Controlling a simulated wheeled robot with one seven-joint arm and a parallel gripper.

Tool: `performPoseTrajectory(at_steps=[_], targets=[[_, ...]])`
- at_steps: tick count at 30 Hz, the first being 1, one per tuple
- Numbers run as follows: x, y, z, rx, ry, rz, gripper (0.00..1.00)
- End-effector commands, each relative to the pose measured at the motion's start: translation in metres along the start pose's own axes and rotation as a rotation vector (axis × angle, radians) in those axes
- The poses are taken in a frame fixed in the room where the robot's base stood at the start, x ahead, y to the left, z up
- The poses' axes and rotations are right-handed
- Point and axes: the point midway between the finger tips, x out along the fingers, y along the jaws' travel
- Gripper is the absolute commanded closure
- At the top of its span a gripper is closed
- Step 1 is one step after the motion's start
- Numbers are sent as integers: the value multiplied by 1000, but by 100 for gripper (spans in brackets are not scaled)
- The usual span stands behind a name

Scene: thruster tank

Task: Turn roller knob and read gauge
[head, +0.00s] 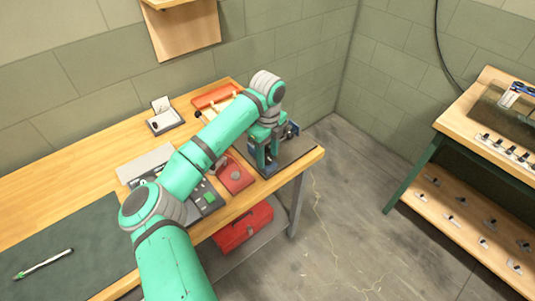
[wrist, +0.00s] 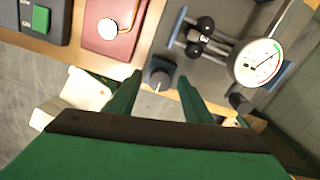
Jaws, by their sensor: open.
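My gripper (wrist: 160,82) is open, its two green fingers on either side of a dark round knob (wrist: 160,71) with a light pointer mark. Whether the fingers touch the knob I cannot tell. Right of it in the wrist view is a round white gauge (wrist: 258,64) with a thin needle and green and red arcs; its figures are too small to read. Black-ended rollers (wrist: 203,36) sit between knob and gauge. In the head view my gripper (head: 266,150) is over the roller device at the bench's right end, and my arm mostly hides the device.
A red box with a round pale disc (head: 235,174) and a dark panel with a green button (wrist: 41,18) stand left of the device. A red toolbox (head: 243,229) is below the wooden bench (head: 85,152). Open floor separates it from a second bench (head: 463,124) at right.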

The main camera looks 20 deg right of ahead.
Motion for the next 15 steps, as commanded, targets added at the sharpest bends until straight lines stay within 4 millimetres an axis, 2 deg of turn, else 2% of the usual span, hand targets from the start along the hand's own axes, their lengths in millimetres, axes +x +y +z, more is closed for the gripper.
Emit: performPoseTrajectory(at_steps=[6, 7, 9, 12, 15], targets=[[0, 0, 0, -1, 0, 0, 54], [0, 0, 0, -1, 0, 0, 59], [0, 0, 0, -1, 0, 0, 75], [0, 1, 1, -1, 1, 0, 95], [0, 1, 1, -1, 1, -1, 95]])
